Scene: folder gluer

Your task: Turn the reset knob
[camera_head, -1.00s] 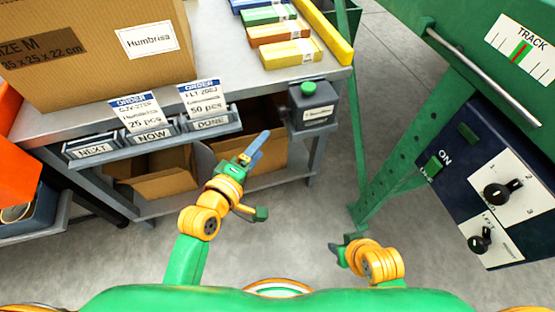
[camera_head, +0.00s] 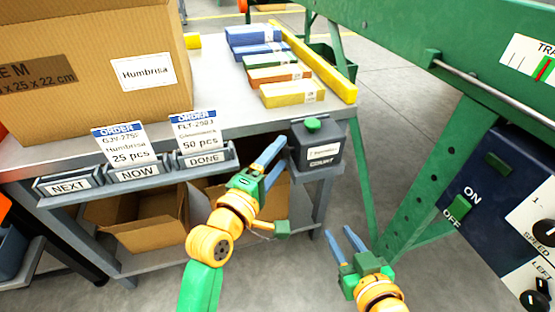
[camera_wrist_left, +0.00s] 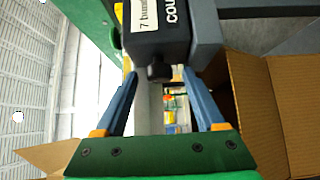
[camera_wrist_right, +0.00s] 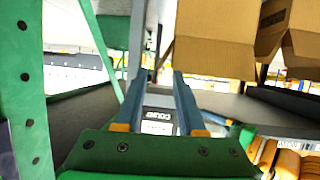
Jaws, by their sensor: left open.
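The dark counter box (camera_head: 318,148) with a green button (camera_head: 312,124) on top sits at the table's right front corner. In the left wrist view, the box (camera_wrist_left: 150,42) shows a small dark knob (camera_wrist_left: 159,72) on one face. My left gripper (camera_head: 282,153) is open at the box's left side. In the left wrist view the knob appears between its fingertips (camera_wrist_left: 160,75); I cannot tell whether they touch it. The knob is hidden in the head view. My right gripper (camera_head: 340,232) is open and empty, low in front of the box; the box's label shows between its fingers (camera_wrist_right: 160,128).
Sign holders (camera_head: 138,172) line the table's front edge. Open cardboard boxes (camera_head: 140,215) sit beneath it. A large carton (camera_head: 90,70) and coloured packs (camera_head: 275,72) are on top. The green machine's frame (camera_head: 440,180) and control panel (camera_head: 500,215) stand at the right.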

